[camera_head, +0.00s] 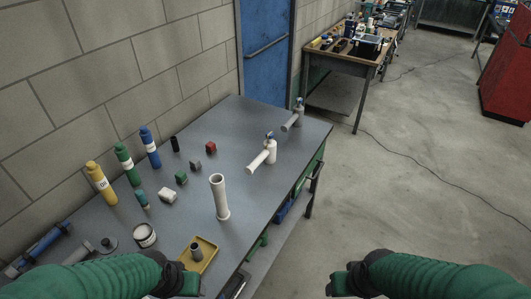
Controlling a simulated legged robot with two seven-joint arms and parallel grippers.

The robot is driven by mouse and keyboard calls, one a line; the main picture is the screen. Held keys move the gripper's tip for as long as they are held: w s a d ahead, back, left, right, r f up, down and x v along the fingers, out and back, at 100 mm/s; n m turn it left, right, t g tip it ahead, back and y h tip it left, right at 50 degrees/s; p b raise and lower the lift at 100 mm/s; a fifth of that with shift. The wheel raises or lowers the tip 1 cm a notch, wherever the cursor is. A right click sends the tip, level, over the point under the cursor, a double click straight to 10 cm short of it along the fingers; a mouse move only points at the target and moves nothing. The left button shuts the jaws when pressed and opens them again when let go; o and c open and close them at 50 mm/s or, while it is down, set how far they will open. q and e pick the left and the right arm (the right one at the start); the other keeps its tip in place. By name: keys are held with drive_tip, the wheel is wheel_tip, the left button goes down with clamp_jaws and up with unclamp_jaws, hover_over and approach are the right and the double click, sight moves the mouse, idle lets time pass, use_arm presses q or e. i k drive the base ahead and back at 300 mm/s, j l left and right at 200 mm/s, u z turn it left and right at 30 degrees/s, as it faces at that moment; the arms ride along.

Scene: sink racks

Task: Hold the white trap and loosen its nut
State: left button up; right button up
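A white pipe piece with a side arm (264,155) stands on the right half of the grey table; it may be the white trap, but its nut is too small to make out. A similar greyish-white piece (294,118) stands farther back near the table's far right edge. A tall white open tube (220,197) with a flared base stands upright nearer to me. My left gripper (192,284) is low at the near table edge, beside the yellow tray. My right gripper (335,286) is low, right of the table over the floor. Both touch none of the white pieces; their fingers are unclear.
The grey table (240,125) also carries a yellow tray (212,252) with a grey fitting, a white jar (145,235), small coloured blocks, and yellow (101,183), green (127,164) and blue (150,148) bottles by the wall. Floor to the right is open.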

sight(270, 134)
drive_tip(key=i+u, duration=0.1)
drive_tip(key=u, duration=0.25)
drive_tip(key=l+u, duration=0.15)
drive_tip(key=u, duration=0.25)
drive_tip(key=i+l+u, duration=0.1)
drive_tip(key=u, duration=0.25)
drive_tip(key=i+l+u, duration=0.25)
drive_tip(key=l+u, duration=0.2)
drive_tip(key=l, duration=0.9)
drive_tip(key=l+u, duration=0.45)
drive_tip(key=l, duration=1.8)
drive_tip(key=i, duration=0.05)
